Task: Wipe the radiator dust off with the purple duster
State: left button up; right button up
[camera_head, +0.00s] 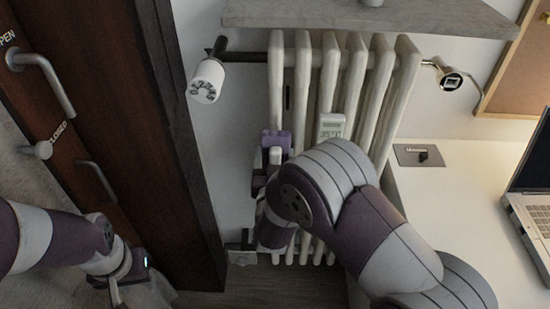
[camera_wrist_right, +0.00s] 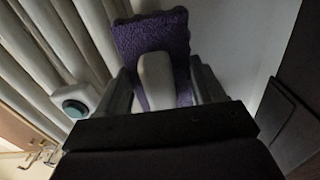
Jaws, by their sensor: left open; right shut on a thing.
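The white ribbed radiator (camera_head: 357,75) stands against the wall in the head view. Its ribs also run along the left of the right wrist view (camera_wrist_right: 55,45). The purple duster (camera_head: 277,138) is at the radiator's left side. My right gripper (camera_head: 264,180) is shut on its pale handle (camera_wrist_right: 157,82). The duster's fuzzy purple head (camera_wrist_right: 152,36) sticks out past the fingers and overlaps the edge of the ribs; I cannot tell whether it touches them. My right arm hides the lower right of the radiator. My left gripper (camera_head: 117,290) is open and empty at the lower left. I cannot make out dust.
A white valve knob (camera_head: 207,82) juts out left of the radiator. A grey shelf (camera_head: 300,12) is above it. A dark wooden door (camera_head: 120,100) is at left. A white desk (camera_head: 460,210) with a laptop (camera_head: 535,200) is at right.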

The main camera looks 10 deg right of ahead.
aim_at(275, 137)
notch_tip(275, 137, up, 3)
jog(key=shift+w+f+p, duration=0.15)
jog(key=shift+f+p, duration=0.05)
jog(key=shift+p, duration=0.95)
notch_tip(275, 137, up, 10)
jog(key=p, duration=0.8)
notch_tip(275, 137, down, 7)
jog(key=b, duration=0.5)
jog(key=shift+r, duration=0.1)
notch_tip(275, 137, down, 3)
jog(key=b, duration=0.3)
notch_tip(275, 137, down, 6)
jog(key=b, duration=0.5)
jog(key=shift+f, duration=0.2)
notch_tip(275, 137, up, 11)
jog(key=p, duration=0.9)
notch_tip(275, 137, up, 5)
jog(key=p, duration=0.4)
jog(key=shift+r+p, duration=0.15)
jog(key=shift+p, duration=0.15)
notch_tip(275, 137, down, 7)
jog(key=b, duration=0.6)
jog(key=shift+r, duration=0.15)
notch_tip(275, 137, down, 10)
jog(key=b, duration=0.7)
jog(key=shift+r+b, duration=0.15)
jog(key=shift+b, duration=0.25)
jog(key=shift+r, duration=0.15)
